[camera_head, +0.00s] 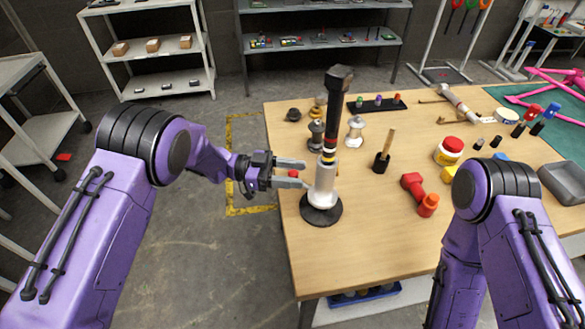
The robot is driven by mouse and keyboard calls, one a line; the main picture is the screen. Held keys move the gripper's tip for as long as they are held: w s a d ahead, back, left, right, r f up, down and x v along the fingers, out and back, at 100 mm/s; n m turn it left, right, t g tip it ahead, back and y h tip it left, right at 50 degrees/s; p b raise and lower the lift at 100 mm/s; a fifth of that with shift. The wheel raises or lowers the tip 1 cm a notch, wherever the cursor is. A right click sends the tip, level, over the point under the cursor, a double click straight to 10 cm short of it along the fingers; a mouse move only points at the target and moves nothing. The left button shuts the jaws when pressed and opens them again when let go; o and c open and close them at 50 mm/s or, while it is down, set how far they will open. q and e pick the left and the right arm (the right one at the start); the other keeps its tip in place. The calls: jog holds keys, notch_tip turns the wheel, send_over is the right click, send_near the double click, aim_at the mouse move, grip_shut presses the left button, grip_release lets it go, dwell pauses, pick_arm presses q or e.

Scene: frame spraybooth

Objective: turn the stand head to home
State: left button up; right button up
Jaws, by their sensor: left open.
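The stand (323,185) is upright near the left edge of the wooden table. It has a round black base, a pale cylindrical lower column, and a dark upper post with red and yellow bands. Its black head (339,77) is at the top of the post. My left gripper (304,173) is open, its two fingers pointing right at the pale column. The fingertips are just left of the column; I cannot tell whether they touch it. A small red patch shows between the fingers. My right arm is at the right, but its gripper is not in view.
On the wooden table (370,240), metal fittings (355,131) and a black strip with coloured knobs (376,105) are behind the stand. A brush (384,152), a red tool (420,195) and a red-and-yellow jar (449,150) are to its right. The table front is clear.

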pick_arm(q)
jog(key=shift+d, duration=0.15)
grip_shut()
jog(key=shift+w, duration=0.25)
pick_arm(e)
jog(key=shift+s+d, duration=0.25)
jog(key=shift+s, duration=0.2)
